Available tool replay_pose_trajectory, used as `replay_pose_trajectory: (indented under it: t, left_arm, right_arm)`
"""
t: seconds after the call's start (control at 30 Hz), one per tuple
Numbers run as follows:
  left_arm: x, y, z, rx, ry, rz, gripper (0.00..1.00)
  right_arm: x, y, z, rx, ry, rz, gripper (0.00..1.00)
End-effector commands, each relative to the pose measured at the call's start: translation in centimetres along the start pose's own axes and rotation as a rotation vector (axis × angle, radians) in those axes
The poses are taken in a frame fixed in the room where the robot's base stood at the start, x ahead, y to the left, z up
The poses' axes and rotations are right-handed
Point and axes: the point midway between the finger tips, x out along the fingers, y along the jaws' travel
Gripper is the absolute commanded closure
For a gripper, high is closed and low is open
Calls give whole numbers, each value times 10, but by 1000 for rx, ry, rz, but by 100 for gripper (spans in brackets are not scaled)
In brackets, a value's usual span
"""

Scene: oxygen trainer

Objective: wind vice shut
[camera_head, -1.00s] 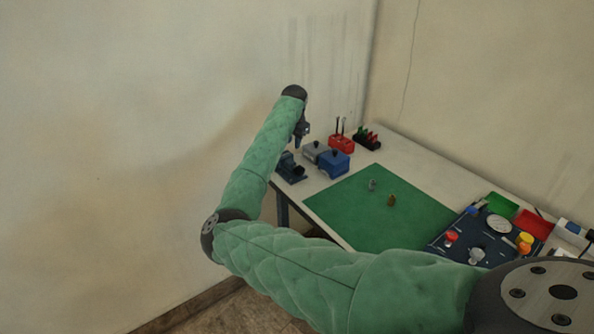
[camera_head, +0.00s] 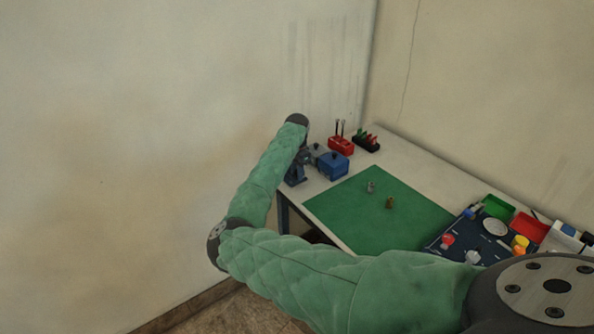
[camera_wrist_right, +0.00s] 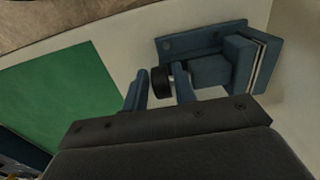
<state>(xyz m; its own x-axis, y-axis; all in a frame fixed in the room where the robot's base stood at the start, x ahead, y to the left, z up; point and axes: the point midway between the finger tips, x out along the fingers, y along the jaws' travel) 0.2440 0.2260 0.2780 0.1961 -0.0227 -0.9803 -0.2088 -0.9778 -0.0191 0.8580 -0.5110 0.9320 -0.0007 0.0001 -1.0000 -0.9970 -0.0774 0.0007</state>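The blue vice (camera_head: 295,181) stands at the near left corner of the table, partly hidden behind my right gripper (camera_head: 302,162). In the right wrist view the vice (camera_wrist_right: 205,70) lies at the upper right, with pale jaw plates close together at its right end. My right gripper (camera_wrist_right: 160,90) is open, with one finger on each side of the knob. I see no clear contact between fingers and knob. My left gripper is not in view.
A blue box (camera_head: 333,166) stands just right of the vice, with a red holder (camera_head: 341,146) and a black rack (camera_head: 366,141) behind. A green mat (camera_head: 375,222) carries two small parts. A dark panel (camera_head: 470,238) lies at the right.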

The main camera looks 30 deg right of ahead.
Motion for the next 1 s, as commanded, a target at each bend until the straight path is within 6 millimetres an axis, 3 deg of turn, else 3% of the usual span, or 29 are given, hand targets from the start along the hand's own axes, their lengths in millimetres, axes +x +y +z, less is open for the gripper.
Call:
replay_pose_trajectory:
  t: [0.4,0.43,0.57,1.0]
  left_arm:
    - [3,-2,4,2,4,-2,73]
    - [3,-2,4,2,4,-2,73]
    - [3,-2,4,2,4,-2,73]
    - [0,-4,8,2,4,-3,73]
  right_arm:
    - [8,0,0,-1,0,0,73]
    - [8,0,0,-1,0,0,75]
    - [8,0,0,-1,0,-1,100]
    - [5,0,-2,0,-74,0,100]
